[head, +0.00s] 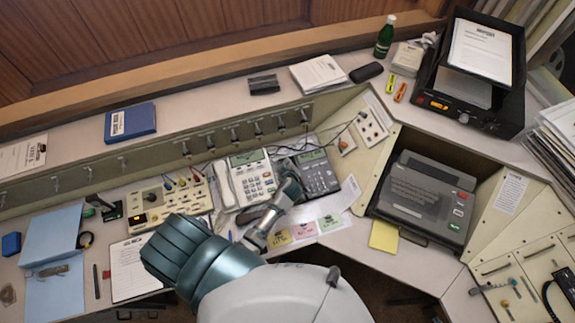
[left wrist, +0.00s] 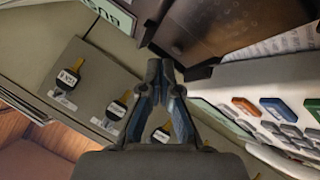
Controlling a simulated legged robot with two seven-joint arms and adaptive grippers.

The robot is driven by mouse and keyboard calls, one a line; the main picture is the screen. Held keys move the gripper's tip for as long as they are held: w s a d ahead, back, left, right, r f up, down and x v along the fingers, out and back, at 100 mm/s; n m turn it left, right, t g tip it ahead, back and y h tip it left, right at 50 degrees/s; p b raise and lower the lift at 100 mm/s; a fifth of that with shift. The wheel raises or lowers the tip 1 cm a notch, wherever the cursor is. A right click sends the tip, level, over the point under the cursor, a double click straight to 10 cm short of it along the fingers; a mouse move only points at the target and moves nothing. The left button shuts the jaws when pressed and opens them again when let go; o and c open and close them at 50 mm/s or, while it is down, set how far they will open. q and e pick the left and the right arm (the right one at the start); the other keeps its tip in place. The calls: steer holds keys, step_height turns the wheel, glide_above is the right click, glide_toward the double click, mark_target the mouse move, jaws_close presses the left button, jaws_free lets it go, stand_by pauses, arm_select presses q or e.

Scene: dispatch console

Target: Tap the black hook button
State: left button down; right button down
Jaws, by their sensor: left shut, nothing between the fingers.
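In the head view my left gripper (head: 287,168) reaches over the desk, its tip between the white phone (head: 252,181) and the dark grey phone (head: 318,174). In the left wrist view its two fingers (left wrist: 157,68) are shut together and empty, near a dark perforated housing (left wrist: 205,28). A white keypad unit with orange and blue buttons (left wrist: 275,95) is at the right there. I cannot make out the black hook button for certain in either view. Part of the phones' area is hidden by my gripper. My right gripper is not in view.
A panel with a row of key switches (head: 235,133) runs behind the phones. A beige control box (head: 170,201) stands to the left and a dark keyboard machine (head: 424,199) to the right. Coloured notes (head: 304,229) lie in front of the phones.

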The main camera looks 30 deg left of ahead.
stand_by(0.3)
arm_select(q)
steer(key=shift+f, duration=0.1)
steer(key=shift+f+b, duration=0.25)
steer(key=shift+b, duration=0.1)
steer(key=shift+f, duration=0.1)
stand_by(0.4)
steer(key=shift+a+f+b, duration=0.1)
steer(key=shift+f+b, duration=0.3)
steer(key=shift+b, duration=0.1)
steer(key=shift+s+f, duration=0.1)
steer(key=shift+f, duration=0.15)
stand_by(0.3)
steer(key=shift+f, duration=0.1)
stand_by(0.3)
steer(key=shift+s, duration=0.1)
